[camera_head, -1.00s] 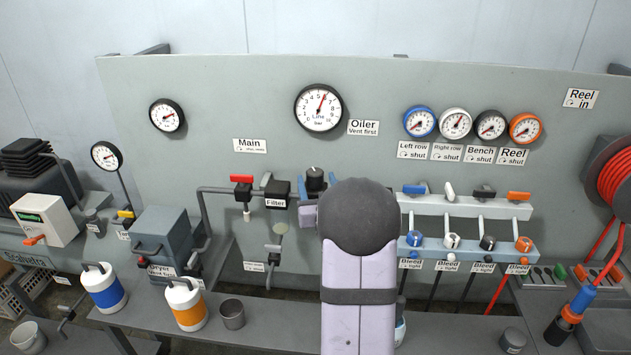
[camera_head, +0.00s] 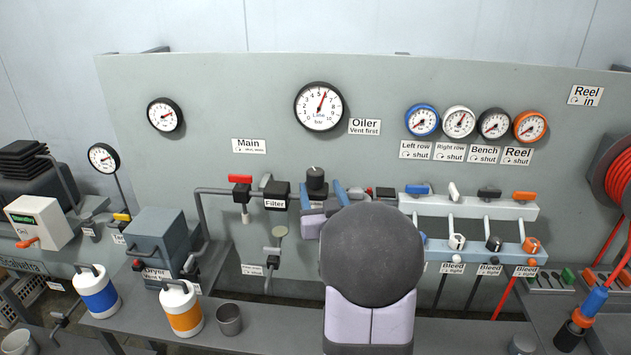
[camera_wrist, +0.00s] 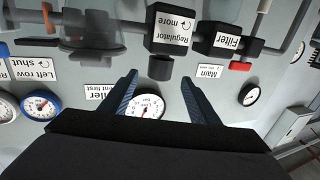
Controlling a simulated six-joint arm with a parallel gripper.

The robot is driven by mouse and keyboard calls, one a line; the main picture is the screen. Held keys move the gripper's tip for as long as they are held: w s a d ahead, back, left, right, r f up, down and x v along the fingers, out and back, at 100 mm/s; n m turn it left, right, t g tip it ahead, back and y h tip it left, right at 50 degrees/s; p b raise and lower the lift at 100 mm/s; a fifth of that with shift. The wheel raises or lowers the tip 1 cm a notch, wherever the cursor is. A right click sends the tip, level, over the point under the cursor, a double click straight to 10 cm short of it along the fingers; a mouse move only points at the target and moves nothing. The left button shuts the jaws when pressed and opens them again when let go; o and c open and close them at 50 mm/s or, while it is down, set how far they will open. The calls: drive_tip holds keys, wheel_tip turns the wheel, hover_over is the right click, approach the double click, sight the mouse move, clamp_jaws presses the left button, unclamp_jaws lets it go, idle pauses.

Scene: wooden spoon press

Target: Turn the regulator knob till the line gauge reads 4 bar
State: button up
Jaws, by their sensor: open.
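The regulator knob (camera_head: 316,178) is a dark upright cylinder below the line gauge. My gripper (camera_head: 321,188) is open, with one blue finger on each side of the knob in the head view; contact cannot be told. In the wrist view, which is upside down, the knob (camera_wrist: 160,68) is near the open, empty fingertips, below the labelled regulator body (camera_wrist: 171,30). The line gauge (camera_head: 319,106) has a red needle pointing up and slightly right, a little past 5. The gauge also shows between the fingers in the wrist view (camera_wrist: 150,106).
The filter (camera_head: 275,195) and the red-handled main valve (camera_head: 241,187) stand left of the regulator. The oiler label (camera_head: 364,127) is right of the gauge. A manifold (camera_head: 468,207) with several coloured valves is to the right. My arm hides part of the bench.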

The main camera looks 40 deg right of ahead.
sight(317, 180)
drive_tip(key=shift+p+x, duration=1.1)
drive_tip(key=shift+x, duration=2.55)
drive_tip(key=shift+d+r, duration=0.1)
drive_tip(key=c, duration=1.1)
